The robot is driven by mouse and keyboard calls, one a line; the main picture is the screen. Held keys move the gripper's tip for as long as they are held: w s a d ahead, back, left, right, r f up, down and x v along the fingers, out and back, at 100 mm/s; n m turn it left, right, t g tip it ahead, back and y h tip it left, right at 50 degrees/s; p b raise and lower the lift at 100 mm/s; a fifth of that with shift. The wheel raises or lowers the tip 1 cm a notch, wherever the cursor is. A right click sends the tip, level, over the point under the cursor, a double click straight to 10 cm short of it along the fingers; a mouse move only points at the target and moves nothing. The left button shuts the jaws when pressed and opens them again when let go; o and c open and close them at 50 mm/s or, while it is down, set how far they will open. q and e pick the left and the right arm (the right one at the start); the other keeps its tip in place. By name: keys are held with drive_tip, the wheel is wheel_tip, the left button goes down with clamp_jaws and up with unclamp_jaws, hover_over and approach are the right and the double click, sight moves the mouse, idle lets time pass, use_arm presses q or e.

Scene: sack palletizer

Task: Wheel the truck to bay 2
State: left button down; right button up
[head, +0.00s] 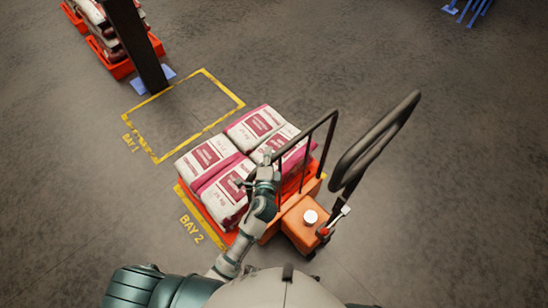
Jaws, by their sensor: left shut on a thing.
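The orange pallet truck (300,220) stands right of the pallet, with a black looped handle (377,140) leaning up to the right and a dark upright rail (318,126). Its orange load base (228,238) carries several white and magenta sacks (218,192). The load lies over the yellow bay 2 outline (199,214), whose left edge and lettering show; most of the outline is hidden. My left gripper (264,172) is shut at the near left end of the truck's rail, above the sacks; its fingertips are small in view. My right gripper is out of view.
The bay 1 outline (215,82) lies empty beyond the sacks. A dark post (138,45) with a blue foot stands at its far left corner. Sacks on orange pallets (120,69) stand at upper left. Floor to the right is clear.

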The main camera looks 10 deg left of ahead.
use_arm(q)
drive_tip(key=shift+w+a, duration=0.25)
drive_tip(key=shift+a, duration=0.35)
drive_tip(key=c, duration=1)
unclamp_jaws()
drive_tip(key=shift+a, duration=0.15)
drive_tip(key=shift+o, duration=0.6)
drive_tip(key=shift+s, duration=0.1)
drive_tip(key=s+d+r, duration=0.2)
drive_tip(key=s, duration=1)
drive_tip(key=shift+s, duration=0.2)
